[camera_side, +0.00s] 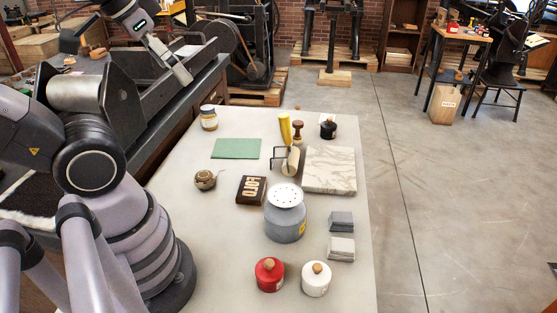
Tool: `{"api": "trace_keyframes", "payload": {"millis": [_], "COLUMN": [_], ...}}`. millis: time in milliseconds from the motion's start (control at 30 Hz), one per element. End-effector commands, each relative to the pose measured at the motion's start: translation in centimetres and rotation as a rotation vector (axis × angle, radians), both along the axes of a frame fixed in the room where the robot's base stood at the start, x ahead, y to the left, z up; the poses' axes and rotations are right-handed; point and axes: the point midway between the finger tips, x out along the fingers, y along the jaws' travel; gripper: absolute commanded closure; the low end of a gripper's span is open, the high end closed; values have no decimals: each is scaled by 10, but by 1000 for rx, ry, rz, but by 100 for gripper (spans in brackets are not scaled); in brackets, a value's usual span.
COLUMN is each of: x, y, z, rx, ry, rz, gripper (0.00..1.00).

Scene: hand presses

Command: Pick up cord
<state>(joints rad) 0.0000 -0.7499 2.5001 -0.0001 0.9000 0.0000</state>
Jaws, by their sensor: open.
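The cord (205,180) is a small brown ball of twine on the left part of the pale table (190,235). It sits left of a dark wooden block with raised letters (251,190) and below the green mat in the picture. My gripper (181,77) is at the upper left, in front of the dark press, well away from the cord. It is open, and I see nothing between its fingers, though they are small in this view.
Bare table surrounds the cord.

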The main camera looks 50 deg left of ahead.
Motion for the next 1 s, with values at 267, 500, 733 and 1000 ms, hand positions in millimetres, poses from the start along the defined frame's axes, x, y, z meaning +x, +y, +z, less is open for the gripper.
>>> {"api": "trace_keyframes", "payload": {"millis": [267,500,733,1000], "x": [1,22,47,76], "y": [1,22,51,74], "z": [-2,-44,-102,-176], "rx": [8,169,483,888], "ry": [16,301,648,918], "rz": [1,-4,-73,-275], "gripper": [9,9,9,9]}}
